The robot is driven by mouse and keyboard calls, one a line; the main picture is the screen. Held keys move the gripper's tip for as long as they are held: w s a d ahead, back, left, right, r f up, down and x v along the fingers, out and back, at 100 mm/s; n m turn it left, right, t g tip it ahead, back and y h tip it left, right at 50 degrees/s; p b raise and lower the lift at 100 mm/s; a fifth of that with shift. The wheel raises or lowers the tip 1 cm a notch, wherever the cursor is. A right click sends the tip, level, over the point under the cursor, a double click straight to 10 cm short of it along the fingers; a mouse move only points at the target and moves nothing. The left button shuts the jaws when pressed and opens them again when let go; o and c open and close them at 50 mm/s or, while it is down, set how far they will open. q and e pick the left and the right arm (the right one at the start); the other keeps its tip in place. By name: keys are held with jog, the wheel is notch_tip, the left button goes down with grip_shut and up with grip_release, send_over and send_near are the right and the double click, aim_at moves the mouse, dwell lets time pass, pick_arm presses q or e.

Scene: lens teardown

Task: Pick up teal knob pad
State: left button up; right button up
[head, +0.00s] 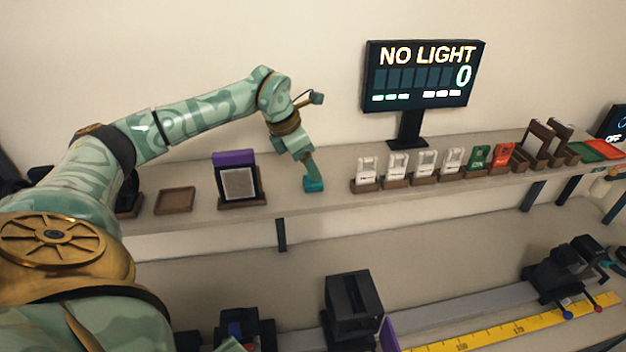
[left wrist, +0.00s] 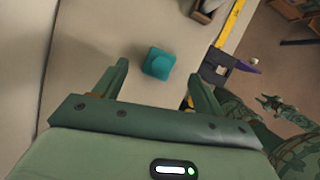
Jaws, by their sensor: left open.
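The teal knob pad (head: 314,185) sits on the shelf, between the purple-topped frame and the row of white cards. In the left wrist view the teal knob pad (left wrist: 158,63) lies just beyond and between the fingertips, clear of both. My left gripper (head: 309,172) points down right above the pad in the head view. In the left wrist view my left gripper (left wrist: 160,75) is open and empty, with one finger on each side of the pad.
On the shelf (head: 290,202), a purple-topped frame (head: 237,182) stands left of the pad and a white card (head: 366,170) in a wooden holder stands to its right. A display (head: 424,75) stands behind. Below are a yellow ruler (head: 500,330) and a black block (head: 352,300).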

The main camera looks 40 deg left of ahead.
pick_arm(q)
jog(key=p+x, duration=0.1)
jog(key=x, duration=0.3)
jog(key=shift+d+f, duration=0.2)
jog(key=shift+d, duration=0.05)
jog(key=shift+w+f, duration=0.25)
jog(key=shift+f, duration=0.2)
jog(key=shift+c, duration=0.5)
jog(key=c, duration=1)
jog(key=shift+o, duration=0.2)
jog(key=shift+r, duration=0.15)
